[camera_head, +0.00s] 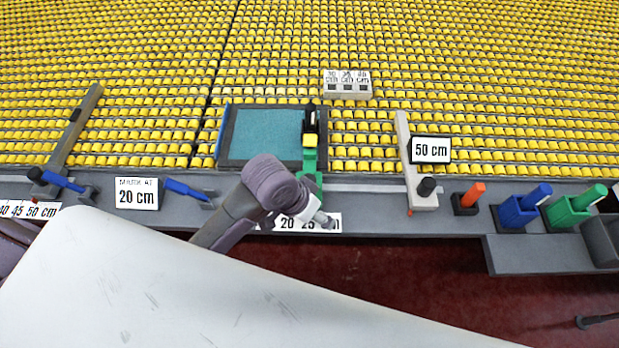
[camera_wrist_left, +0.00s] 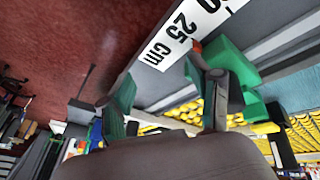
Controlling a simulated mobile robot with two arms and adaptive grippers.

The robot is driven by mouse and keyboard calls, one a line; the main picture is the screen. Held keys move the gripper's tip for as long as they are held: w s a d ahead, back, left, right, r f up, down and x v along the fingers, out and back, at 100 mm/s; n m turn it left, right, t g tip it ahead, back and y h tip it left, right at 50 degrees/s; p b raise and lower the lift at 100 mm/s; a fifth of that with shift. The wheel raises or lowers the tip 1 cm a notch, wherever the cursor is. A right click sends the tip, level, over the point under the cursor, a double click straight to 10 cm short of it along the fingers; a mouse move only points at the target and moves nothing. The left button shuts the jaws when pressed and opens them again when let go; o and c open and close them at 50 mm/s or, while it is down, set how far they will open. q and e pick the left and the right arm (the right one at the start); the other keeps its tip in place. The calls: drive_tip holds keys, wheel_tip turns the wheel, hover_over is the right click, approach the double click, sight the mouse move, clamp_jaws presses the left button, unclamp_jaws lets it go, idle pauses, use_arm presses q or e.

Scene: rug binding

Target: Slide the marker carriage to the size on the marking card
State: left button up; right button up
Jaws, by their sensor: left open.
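The green marker carriage (camera_head: 310,160) has a black and yellow top and sits at the right edge of the teal pad. Its near end is partly hidden by my left arm. The scale strip (camera_head: 296,222) below it shows "20" and "25 cm", partly covered by my gripper. The marking card (camera_head: 137,194) reads "20 cm". My left gripper (camera_head: 318,218) is at the carriage's near end, over the strip. In the left wrist view it is open (camera_wrist_left: 197,115), with the green carriage block (camera_wrist_left: 232,62) and its orange tip just beyond; contact cannot be told. My right gripper is not in view.
A blue-handled tool (camera_head: 187,190) lies right of the card. A "50 cm" sign (camera_head: 430,150) stands beside a grey bar at right. Orange, blue (camera_head: 518,210) and green (camera_head: 573,209) holders stand further right. Yellow rollers fill the back.

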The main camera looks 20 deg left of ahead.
use_arm(q)
drive_tip(key=w+a+r+m+g+y, duration=0.1)
drive_tip(key=w+a+r+y, duration=0.1)
drive_tip(key=w+r, duration=0.35)
drive_tip(key=w+a+r+m+g+y, duration=0.1)
drive_tip(key=w+a+r+g+y, duration=0.1)
drive_tip(key=r, duration=0.6)
drive_tip(key=f, duration=0.9)
drive_tip(key=f+p, duration=0.1)
drive_tip(key=f, duration=0.3)
drive_tip(key=shift+w+f, duration=0.25)
drive_tip(key=shift+f, duration=0.15)
clamp_jaws()
